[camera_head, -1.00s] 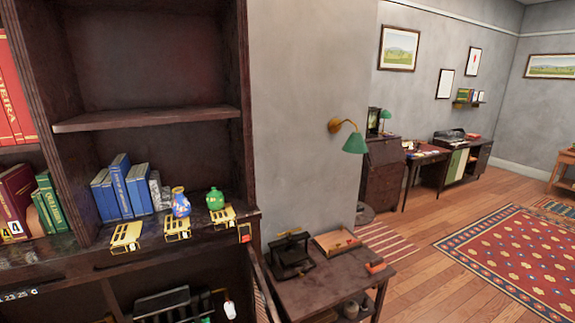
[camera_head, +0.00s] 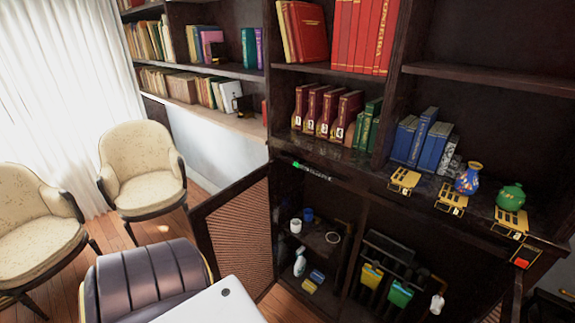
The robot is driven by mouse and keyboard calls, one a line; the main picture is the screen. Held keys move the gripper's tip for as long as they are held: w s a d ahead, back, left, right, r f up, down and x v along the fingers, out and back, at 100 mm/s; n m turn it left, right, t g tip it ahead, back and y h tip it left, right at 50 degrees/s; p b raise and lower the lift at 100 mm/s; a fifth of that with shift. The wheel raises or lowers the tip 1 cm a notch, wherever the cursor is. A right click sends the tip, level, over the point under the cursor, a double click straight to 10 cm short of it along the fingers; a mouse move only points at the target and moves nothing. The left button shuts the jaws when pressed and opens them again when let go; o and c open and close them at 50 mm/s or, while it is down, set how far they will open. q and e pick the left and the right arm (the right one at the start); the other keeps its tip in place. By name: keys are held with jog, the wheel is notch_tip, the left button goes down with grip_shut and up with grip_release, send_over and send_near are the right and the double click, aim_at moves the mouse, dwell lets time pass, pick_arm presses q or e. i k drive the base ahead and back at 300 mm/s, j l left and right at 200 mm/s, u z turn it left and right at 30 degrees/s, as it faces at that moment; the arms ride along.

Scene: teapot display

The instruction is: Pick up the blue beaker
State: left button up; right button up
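A small blue cup (camera_head: 307,214), which looks like the blue beaker, stands upright on the inner shelf of the open lower cabinet. A white cup (camera_head: 295,226) stands just in front of it to the left. Neither of my grippers is in view.
The cabinet's lattice door (camera_head: 233,230) stands open to the left. A spray bottle (camera_head: 300,263) and sponges are below. A blue vase (camera_head: 468,179) and green teapot (camera_head: 510,197) stand on the ledge above right. A dark armchair (camera_head: 145,280) and cream chairs (camera_head: 142,165) are left.

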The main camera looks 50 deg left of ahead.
aim_at(308, 213)
jog(key=u, duration=1.45)
